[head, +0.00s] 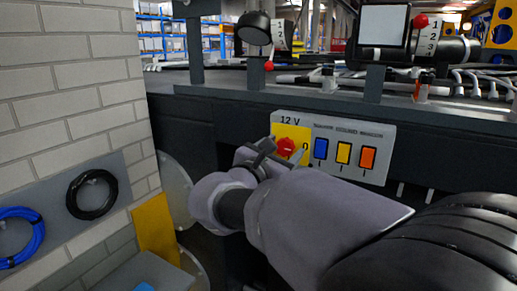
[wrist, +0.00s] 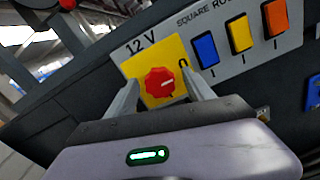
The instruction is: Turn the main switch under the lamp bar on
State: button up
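The main switch is a red rotary knob (wrist: 160,83) on a yellow plate marked "12 V" (wrist: 141,64). A white mark on the knob points right and slightly up, and a "0" is printed at the plate's right edge. In the head view the knob (head: 286,147) sits at the left end of a grey panel (head: 333,127). My gripper (wrist: 159,86) is open, with one finger on each side of the knob and narrow gaps visible. In the head view the gripper (head: 282,155) covers the plate's lower left. I cannot tell whether the fingertips reach past the knob's face.
Blue, yellow and orange square rockers (head: 343,153) sit right of the knob on the same panel. Above it, red-knobbed levers (head: 421,21) and cables stand on the chassis. A brick wall (head: 75,90) with black and blue cable coils (head: 92,194) stands at left.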

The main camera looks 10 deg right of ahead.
grip_shut()
jog(key=shift+f, duration=0.1)
jog(key=shift+b, duration=0.45)
jog(key=m+b, duration=0.1)
jog(key=b, duration=0.1)
jog(key=m+b, duration=0.2)
jog(key=shift+f, duration=0.25)
jog(key=m+b, duration=0.5)
jog(key=b, duration=0.2)
jog(key=shift+m, duration=0.3)
jog(key=m+b, duration=0.4)
jog(key=b, duration=0.1)
jog(key=shift+m, duration=0.3)
jog(key=m+b, duration=0.4)
jog(key=shift+r+m, duration=0.15)
jog(key=shift+m, duration=0.15)
